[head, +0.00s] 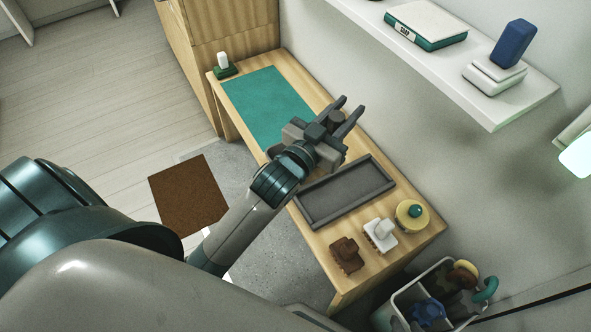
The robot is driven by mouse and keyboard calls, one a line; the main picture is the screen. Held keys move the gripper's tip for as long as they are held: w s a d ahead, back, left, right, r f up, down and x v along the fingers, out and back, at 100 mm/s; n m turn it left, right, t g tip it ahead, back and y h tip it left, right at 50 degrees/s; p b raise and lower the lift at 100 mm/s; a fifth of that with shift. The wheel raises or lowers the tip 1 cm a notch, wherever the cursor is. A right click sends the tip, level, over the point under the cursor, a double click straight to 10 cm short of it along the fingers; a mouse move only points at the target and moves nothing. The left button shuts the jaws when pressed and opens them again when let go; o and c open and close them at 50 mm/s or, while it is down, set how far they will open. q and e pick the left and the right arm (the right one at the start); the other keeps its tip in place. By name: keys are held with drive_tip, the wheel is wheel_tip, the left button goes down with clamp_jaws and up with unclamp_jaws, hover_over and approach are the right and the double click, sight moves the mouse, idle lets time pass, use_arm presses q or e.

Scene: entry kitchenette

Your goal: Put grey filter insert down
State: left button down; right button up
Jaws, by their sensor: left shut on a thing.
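My left gripper (350,107) reaches over the wooden table from the lower left. It is shut on a small dark grey piece between its fingers, which I take to be the grey filter insert (337,117). The fingers and gripper body hide part of it. The gripper appears to be above the table, between the green mat (268,101) and the dark grey tray (309,207); its exact height is hard to tell. The tray looks empty. My right gripper is not in view.
A brown block (346,256), a white brush-like item (380,236) and a yellow round item with a green knob (411,217) stand at the table's near end. A wall shelf (440,75) overhangs the right. A bin (401,296) stands below. The green mat is bare.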

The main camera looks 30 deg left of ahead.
use_arm(q)
drive_tip(key=w+f+m+g+h, duration=0.1)
drive_tip(key=w+f+h, duration=0.3)
drive_tip(key=f, duration=0.5)
drive_tip(key=shift+w+a+f+m, duration=0.3)
drive_tip(key=shift+w+f+m, duration=0.1)
drive_tip(key=shift+w+m, duration=0.4)
use_arm(e)
drive_tip(key=shift+s+r, duration=0.1)
drive_tip(key=shift+r, duration=0.7)
use_arm(q)
drive_tip(key=shift+s, duration=0.1)
